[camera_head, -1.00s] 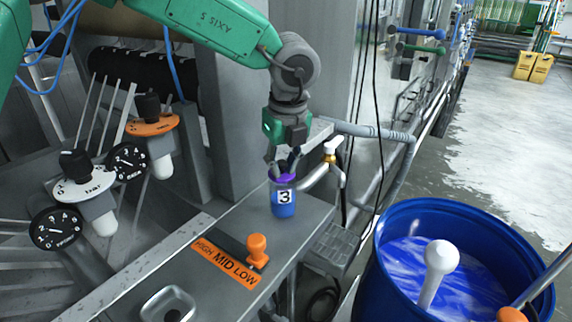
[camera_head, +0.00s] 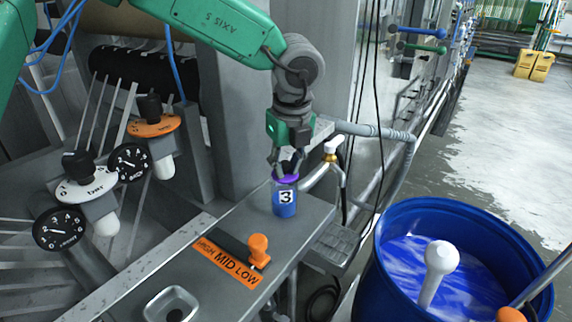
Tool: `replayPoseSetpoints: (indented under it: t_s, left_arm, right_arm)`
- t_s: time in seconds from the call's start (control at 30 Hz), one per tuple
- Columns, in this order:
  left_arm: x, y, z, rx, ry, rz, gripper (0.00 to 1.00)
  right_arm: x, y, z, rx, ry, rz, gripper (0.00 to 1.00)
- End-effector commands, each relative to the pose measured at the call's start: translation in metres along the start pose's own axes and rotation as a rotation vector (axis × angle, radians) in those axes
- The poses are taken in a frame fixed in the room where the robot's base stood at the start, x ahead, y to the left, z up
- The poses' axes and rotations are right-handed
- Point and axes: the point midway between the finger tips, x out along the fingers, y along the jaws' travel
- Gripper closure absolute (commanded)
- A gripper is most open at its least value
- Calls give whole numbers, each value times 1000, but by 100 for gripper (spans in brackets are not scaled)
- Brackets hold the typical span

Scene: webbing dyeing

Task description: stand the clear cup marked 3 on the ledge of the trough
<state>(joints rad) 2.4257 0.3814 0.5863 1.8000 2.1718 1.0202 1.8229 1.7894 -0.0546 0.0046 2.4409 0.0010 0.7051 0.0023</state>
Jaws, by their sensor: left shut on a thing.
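The clear cup marked 3 (camera_head: 285,198) holds blue liquid and has a purple rim. It is upright at the far end of the grey trough ledge (camera_head: 215,280), and its base appears to touch the surface. My left gripper (camera_head: 287,170) comes down from above and is shut on the cup at its rim. The fingers hide part of the cup's top. My right gripper is not in view.
An orange knob (camera_head: 258,250) on a slider with a HIGH MID LOW label (camera_head: 227,263) stands in front of the cup. A tap (camera_head: 333,150) is close on the right. A blue barrel (camera_head: 400,290) of dye stands at lower right. Gauges (camera_head: 60,229) are at left.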

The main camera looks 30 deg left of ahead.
Motion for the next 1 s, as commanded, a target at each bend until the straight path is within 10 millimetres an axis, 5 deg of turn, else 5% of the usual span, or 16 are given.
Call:
replayPoseSetpoints:
  t_s: [0.23, 0.3, 0.53, 0.63, 1.0]
  left_arm:
    - [0, 0, 0, 0, 0, 0, 100]
    - [0, 0, 0, 0, 0, 0, 64]
    - [0, 0, 0, 0, 0, 0, 61]
    - [0, 0, 0, 0, 0, 1, 40]
    - [-2, 0, 0, 0, 0, 0, 40]
  right_arm:
    - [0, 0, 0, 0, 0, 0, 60]
    - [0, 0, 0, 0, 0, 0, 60]
    - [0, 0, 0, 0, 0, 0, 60]
    - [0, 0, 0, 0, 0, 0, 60]
    - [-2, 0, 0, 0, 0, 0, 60]
